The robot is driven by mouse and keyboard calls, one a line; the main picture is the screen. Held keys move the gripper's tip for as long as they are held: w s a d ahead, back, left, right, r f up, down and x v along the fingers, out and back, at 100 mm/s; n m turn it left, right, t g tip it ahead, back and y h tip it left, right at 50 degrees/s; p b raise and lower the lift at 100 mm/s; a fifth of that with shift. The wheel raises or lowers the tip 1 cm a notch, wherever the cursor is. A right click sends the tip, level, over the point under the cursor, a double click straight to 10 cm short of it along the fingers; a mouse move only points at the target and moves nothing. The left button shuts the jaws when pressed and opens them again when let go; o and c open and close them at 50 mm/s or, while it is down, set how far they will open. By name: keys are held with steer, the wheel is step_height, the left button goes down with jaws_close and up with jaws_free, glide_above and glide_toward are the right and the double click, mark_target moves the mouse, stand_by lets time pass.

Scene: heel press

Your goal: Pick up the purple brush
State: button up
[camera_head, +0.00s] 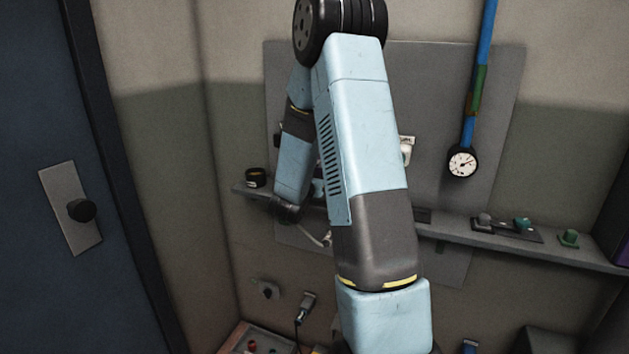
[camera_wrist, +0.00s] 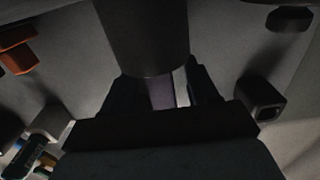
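In the wrist view my gripper (camera_wrist: 165,98) shows as dark shapes at the lower middle, its two fingers apart. Between them I see a dull purple-grey patch (camera_wrist: 160,92) and a narrow pale strip (camera_wrist: 181,88). The patch may be part of the purple brush, but it is too dark to be sure. A large dark cylinder (camera_wrist: 143,35) hangs down in front of the fingers and hides part of that gap. I cannot tell whether the fingers touch anything. In the head view my arm hides the gripper, and no brush can be made out.
A wall shelf (camera_head: 455,231) carries a dark jar (camera_head: 256,177), a grey knob (camera_head: 484,220) and green knobs (camera_head: 569,238). A dial gauge (camera_head: 462,161) hangs above it. A blue door (camera_head: 40,110) is at left. An orange thing (camera_wrist: 18,47) and a black block (camera_wrist: 261,98) flank my gripper.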

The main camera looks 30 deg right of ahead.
steer(key=c, duration=1)
